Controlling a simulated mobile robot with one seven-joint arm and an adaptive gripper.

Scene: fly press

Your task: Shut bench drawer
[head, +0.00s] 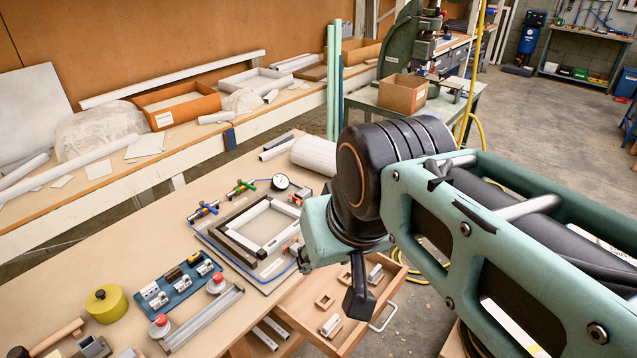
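The wooden bench drawer (368,333) is pulled out from under the bench top, below the middle of the head view. Its pale bow handle (386,318) sits on the outer front at the right. Small wooden frames and metal bars lie inside the drawer. My gripper (358,300) appears as a dark part hanging over the drawer, left of the handle. Much of it is hidden by my own wrist, and I cannot tell whether its fingers are apart or whether it touches the drawer.
The bench top (120,240) carries a square frame fixture (262,232), a blue switch panel (180,287), a yellow round container (106,304) and a metal rail (203,320). A cardboard box (403,93) stands on a stand behind. Yellow hose and open concrete floor (545,130) lie to the right.

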